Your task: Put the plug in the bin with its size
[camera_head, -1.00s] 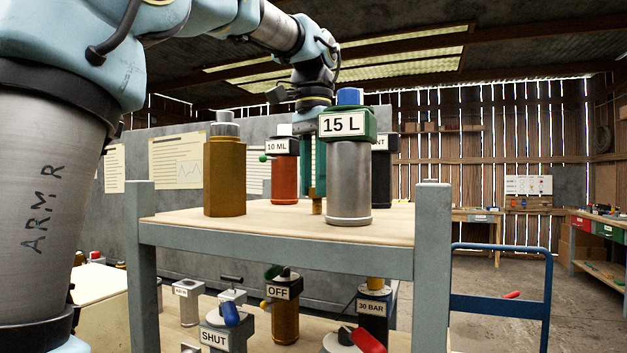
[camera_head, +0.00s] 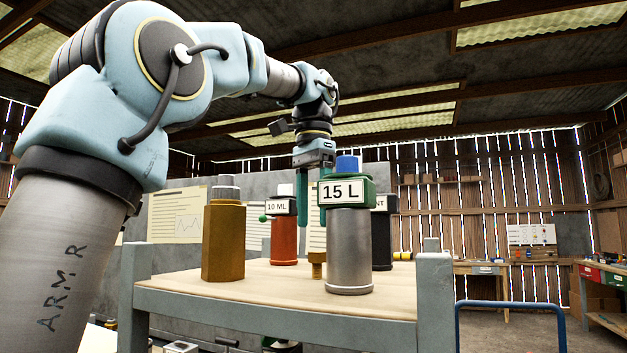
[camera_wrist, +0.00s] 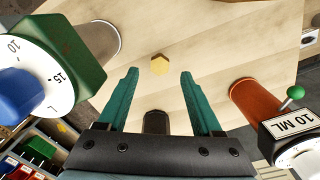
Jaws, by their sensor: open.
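The likely plug is a small brass hexagonal piece (camera_head: 318,270) standing on the upper wooden shelf, partly hidden by the 15 L device (camera_head: 349,240). In the wrist view its yellow hexagonal top (camera_wrist: 160,64) shows between and just beyond the fingertips. My gripper (camera_head: 313,222) has two teal fingers pointing down, spread apart and empty, with a gap above the brass piece. The gripper also shows in the wrist view (camera_wrist: 159,76). Coloured bins (camera_wrist: 38,150) show at the lower left of the wrist view; any size marks on them are unreadable.
An orange 10 ML cylinder (camera_head: 284,240), a brown hexagonal post (camera_head: 223,243) and a black cylinder (camera_head: 382,242) stand around the brass piece. Grey shelf posts (camera_head: 434,300) rise at the corners. A bench with red and green boxes (camera_head: 594,274) stands far right.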

